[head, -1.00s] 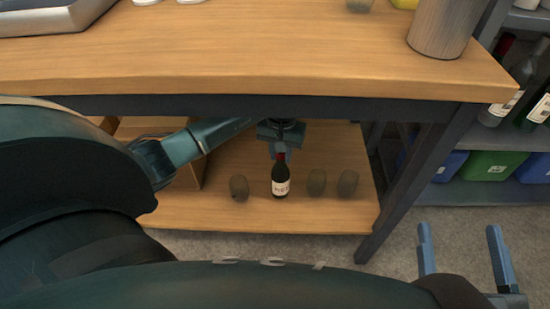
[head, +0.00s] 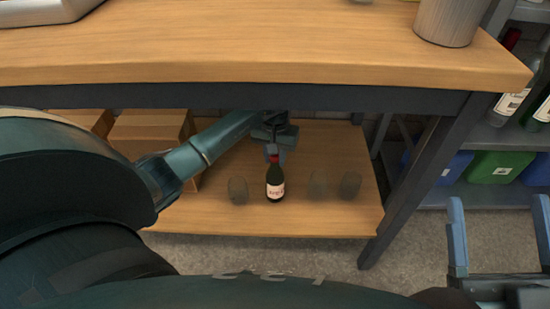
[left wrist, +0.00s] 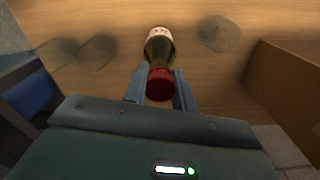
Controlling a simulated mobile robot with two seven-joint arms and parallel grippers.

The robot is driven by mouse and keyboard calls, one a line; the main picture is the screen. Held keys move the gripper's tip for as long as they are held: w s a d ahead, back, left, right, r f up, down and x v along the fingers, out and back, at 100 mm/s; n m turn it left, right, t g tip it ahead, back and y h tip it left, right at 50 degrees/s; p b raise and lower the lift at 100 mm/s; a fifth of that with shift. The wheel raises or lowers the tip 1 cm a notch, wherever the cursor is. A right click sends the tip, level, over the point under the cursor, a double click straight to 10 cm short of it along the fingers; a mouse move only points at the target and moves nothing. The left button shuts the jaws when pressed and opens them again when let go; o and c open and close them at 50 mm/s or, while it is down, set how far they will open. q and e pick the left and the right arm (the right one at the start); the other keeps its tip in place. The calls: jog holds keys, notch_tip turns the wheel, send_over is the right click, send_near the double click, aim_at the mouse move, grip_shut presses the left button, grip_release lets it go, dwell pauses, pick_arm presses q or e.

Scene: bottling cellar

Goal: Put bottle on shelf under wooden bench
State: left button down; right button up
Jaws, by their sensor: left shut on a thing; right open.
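A dark bottle (head: 275,187) with a red cap and pale label stands upright at the lower shelf (head: 215,215) of the wooden bench (head: 250,50). My left gripper (head: 274,153) is shut on its neck from above. In the left wrist view the bottle (left wrist: 159,47) is between the fingers of my left gripper (left wrist: 160,88), its red cap nearest the camera. I cannot tell whether its base touches the shelf. My right gripper (head: 500,235) is open and empty, out to the right of the bench over the floor.
Several translucent glasses stand on the shelf: one (head: 238,190) left of the bottle, two (head: 318,185) to its right. Cardboard boxes (head: 150,135) are at the shelf's left. A dark bench leg (head: 415,185) is at the right. Beyond it are green (head: 495,168) and blue bins.

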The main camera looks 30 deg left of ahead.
pick_arm(q)
jog(key=shift+f, duration=0.1)
jog(key=c, duration=1.1)
grip_release()
jog(key=shift+c, duration=0.2)
pick_arm(e)
jog(key=shift+r, duration=0.15)
pick_arm(q)
jog(key=shift+r, duration=0.2)
notch_tip(320, 180, up, 7)
jog(key=p, duration=0.3)
jog(key=shift+f, duration=0.2)
jog(key=shift+r, duration=0.45)
pick_arm(e)
jog(key=f+m+h, duration=0.1)
jog(key=f, duration=0.1)
jog(key=s+f+m+g+h, duration=0.1)
jog(key=f, duration=0.1)
jog(key=shift+s+a+m+g+h, duration=0.1)
jog(key=shift+a+m+g+h, duration=0.1)
jog(key=shift+m+g+h, duration=0.15)
